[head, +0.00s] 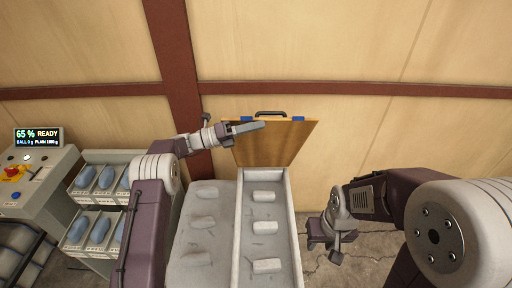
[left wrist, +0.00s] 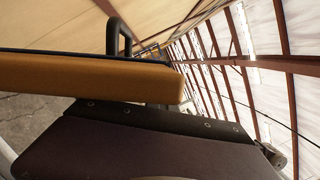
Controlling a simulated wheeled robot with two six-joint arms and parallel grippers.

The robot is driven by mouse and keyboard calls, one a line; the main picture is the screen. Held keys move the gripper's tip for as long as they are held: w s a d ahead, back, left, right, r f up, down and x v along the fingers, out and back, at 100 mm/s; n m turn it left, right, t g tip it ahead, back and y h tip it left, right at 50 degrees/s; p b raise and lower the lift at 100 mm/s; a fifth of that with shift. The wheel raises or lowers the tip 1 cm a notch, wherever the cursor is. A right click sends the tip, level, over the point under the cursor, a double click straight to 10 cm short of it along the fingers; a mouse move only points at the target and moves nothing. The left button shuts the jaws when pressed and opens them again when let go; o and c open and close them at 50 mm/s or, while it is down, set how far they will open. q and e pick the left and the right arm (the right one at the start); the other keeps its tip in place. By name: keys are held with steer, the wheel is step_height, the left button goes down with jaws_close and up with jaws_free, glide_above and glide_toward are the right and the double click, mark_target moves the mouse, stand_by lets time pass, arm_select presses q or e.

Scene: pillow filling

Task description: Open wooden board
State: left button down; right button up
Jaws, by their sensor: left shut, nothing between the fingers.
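The wooden board (head: 272,145) stands raised at the far end of a grey mould, tilted up, with a dark handle (head: 270,114) on its top edge and blue pads near the top corners. My left gripper (head: 258,127) is shut and empty, its fingers lying across the board's upper left part. I cannot tell whether they touch it. In the left wrist view the board's edge (left wrist: 95,78) is close, with the handle (left wrist: 118,38) above it. My right gripper (head: 334,246) hangs at the right of the mould, pointing down; its fingers are too unclear to judge.
The grey mould (head: 238,215) has two sections with several raised blocks. At the left are a rack of bins (head: 98,205) holding bluish pieces and a control panel (head: 38,137) reading "65 % READY". A wooden wall with red-brown beams (head: 175,60) is behind the board.

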arm_select(q)
steer(key=shift+w+f, duration=0.15)
steer(key=shift+w, duration=0.05)
steer(key=shift+w, duration=0.1)
